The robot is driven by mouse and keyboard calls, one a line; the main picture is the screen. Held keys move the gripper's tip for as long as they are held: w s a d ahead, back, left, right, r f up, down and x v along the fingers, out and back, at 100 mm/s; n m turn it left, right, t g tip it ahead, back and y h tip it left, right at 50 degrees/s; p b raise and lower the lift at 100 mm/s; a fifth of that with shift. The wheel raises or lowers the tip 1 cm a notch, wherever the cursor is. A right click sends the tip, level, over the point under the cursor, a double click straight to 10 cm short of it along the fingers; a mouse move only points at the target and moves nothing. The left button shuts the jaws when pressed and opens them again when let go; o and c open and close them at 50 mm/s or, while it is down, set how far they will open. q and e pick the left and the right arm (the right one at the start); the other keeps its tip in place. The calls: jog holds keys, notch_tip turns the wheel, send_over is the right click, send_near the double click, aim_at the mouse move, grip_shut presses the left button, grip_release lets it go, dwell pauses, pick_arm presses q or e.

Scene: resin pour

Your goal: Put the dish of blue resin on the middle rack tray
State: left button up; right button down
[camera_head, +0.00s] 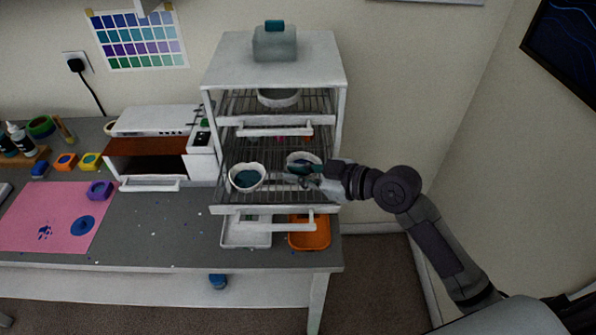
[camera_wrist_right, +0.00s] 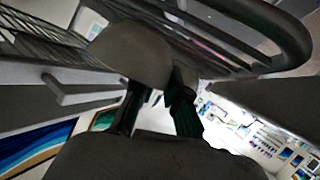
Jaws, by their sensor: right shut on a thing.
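My right gripper (camera_head: 308,171) is shut on a pale dish (camera_head: 296,157) at the right of a pulled-out wire rack tray (camera_head: 272,197). The dish's contents are partly hidden by the fingers and look dark. In the right wrist view, the rounded underside of the dish (camera_wrist_right: 133,52) shows at my fingertips (camera_wrist_right: 157,95). I cannot tell whether the held dish touches the tray. My left gripper is not in view.
The white rack cabinet (camera_head: 225,78) has an upper wire tray with a white dish (camera_head: 279,98) above. An orange bin (camera_head: 310,233) and a white bin (camera_head: 245,233) sit below. A pink mat (camera_head: 45,215) and a small oven (camera_head: 150,145) are on the left.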

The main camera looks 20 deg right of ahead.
jog(key=c, duration=1.7)
grip_release()
jog(key=shift+f, duration=0.2)
jog(key=o, duration=0.5)
jog(key=shift+r, duration=0.1)
jog(key=shift+r, duration=0.2)
jog(key=b+v, duration=0.4)
jog(key=v, duration=0.8)
jog(key=shift+f, duration=0.1)
